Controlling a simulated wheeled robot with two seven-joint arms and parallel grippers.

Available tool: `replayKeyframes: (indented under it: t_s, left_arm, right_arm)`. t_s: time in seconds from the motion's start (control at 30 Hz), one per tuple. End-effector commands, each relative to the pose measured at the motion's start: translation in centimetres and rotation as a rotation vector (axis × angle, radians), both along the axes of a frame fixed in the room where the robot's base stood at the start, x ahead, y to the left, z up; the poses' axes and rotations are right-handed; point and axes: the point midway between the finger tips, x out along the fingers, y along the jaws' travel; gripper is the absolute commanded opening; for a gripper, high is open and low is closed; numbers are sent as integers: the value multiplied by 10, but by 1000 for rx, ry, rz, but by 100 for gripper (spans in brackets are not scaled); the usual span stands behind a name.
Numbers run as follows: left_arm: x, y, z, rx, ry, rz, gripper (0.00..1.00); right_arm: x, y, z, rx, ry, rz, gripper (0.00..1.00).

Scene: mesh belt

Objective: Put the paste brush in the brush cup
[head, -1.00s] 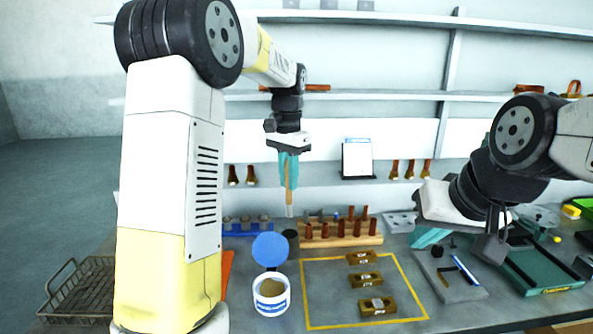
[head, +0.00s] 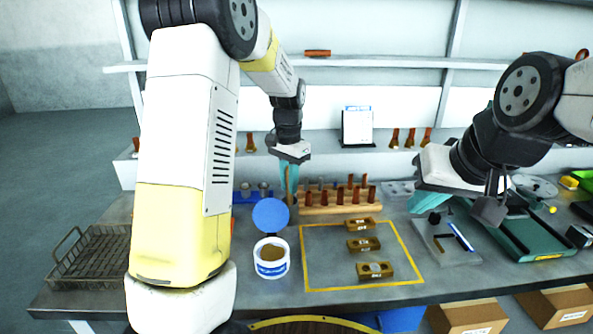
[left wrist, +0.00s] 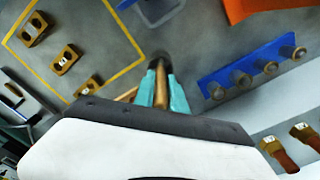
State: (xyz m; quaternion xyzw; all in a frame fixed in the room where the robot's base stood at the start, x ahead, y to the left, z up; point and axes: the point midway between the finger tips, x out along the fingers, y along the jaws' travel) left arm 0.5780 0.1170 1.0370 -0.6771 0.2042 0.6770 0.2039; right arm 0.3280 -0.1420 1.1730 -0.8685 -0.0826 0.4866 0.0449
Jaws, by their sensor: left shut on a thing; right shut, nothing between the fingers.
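My left gripper (head: 289,178) is shut on the paste brush (left wrist: 161,88), whose brown wooden handle shows between the teal fingers in the left wrist view. The brush hangs about upright, lower end down. The small dark brush cup (head: 293,212) stands behind the blue lid, left of the wooden rack. It also shows just beyond the fingertips in the left wrist view (left wrist: 159,59). The brush's lower end is at the cup and mostly hidden; I cannot tell how deep it reaches. My right gripper (head: 427,201) is shut and empty over the bench at the right.
An open white paste tub (head: 271,268) with a raised blue lid (head: 270,215) stands in front of the cup. A wooden rack (head: 335,205) of brown pegs is close on the right. A blue holder (left wrist: 255,76) is nearby. A yellow outlined area (head: 330,265) holds brass blocks.

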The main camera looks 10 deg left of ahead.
Motion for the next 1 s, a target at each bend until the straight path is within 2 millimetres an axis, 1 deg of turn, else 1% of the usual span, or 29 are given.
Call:
replayKeyframes:
  t_s: [0.13,0.43,0.47,0.5,0.57,1.0]
  left_arm:
    - [0,0,-6,-1,-1,0,0]
    - [0,0,-7,-1,-1,0,0]
    - [0,0,-7,-1,-1,0,22]
    - [0,0,-7,-1,-1,0,30]
    - [0,0,-6,-1,-1,0,42]
    - [0,0,-6,-1,-1,0,42]
  right_arm:
    - [0,0,0,0,0,0,0]
    - [0,0,0,0,0,0,0]
    - [0,0,0,0,0,0,0]
    - [0,0,0,0,0,0,0]
    - [0,0,0,0,0,0,0]
    - [0,0,0,0,0,0,0]
